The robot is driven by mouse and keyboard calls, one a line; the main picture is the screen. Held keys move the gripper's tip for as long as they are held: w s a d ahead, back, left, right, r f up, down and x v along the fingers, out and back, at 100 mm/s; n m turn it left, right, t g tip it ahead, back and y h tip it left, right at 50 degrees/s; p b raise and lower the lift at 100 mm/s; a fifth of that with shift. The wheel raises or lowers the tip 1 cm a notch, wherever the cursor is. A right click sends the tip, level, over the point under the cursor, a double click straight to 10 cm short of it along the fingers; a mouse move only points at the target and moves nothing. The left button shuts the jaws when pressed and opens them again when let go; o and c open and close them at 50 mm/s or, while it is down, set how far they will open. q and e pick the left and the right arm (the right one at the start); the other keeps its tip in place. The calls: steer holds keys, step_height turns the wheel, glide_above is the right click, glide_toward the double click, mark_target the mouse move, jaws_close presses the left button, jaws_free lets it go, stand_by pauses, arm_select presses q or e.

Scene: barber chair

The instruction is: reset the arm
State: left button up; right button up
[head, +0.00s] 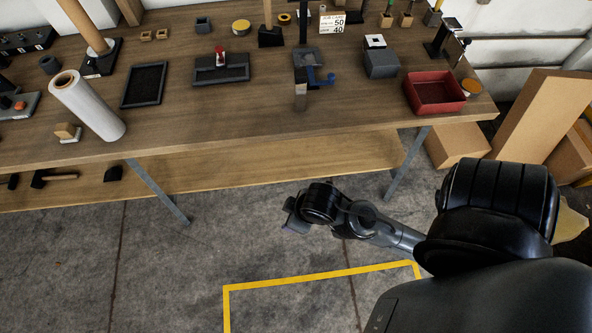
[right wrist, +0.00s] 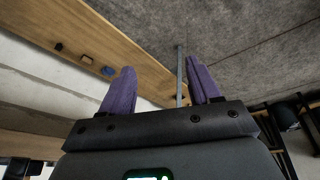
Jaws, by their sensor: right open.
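My right arm comes in from the right in the head view and hangs over the concrete floor in front of the workbench (head: 300,130). Its gripper (head: 293,224) is clear of the bench's front edge and touches nothing that I can see. In the right wrist view the two purple fingers of my right gripper (right wrist: 160,88) are apart, with nothing between them. My left gripper and left arm are not in view.
The bench top carries a white roll (head: 88,106), a black tray (head: 144,85), a dark fixture with a blue lever (head: 318,78) and a red bin (head: 434,92). A lower shelf (head: 270,165) runs below. Cardboard boxes (head: 457,143) stand at right. Yellow tape (head: 320,275) marks open floor.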

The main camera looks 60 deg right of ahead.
steer(key=shift+s+a+f, duration=0.2)
steer(key=shift+s+a, duration=0.1)
steer(key=shift+s, duration=0.2)
step_height(320, 180, up, 46)
steer(key=p, duration=4.6)
steer(key=shift+r, duration=0.25)
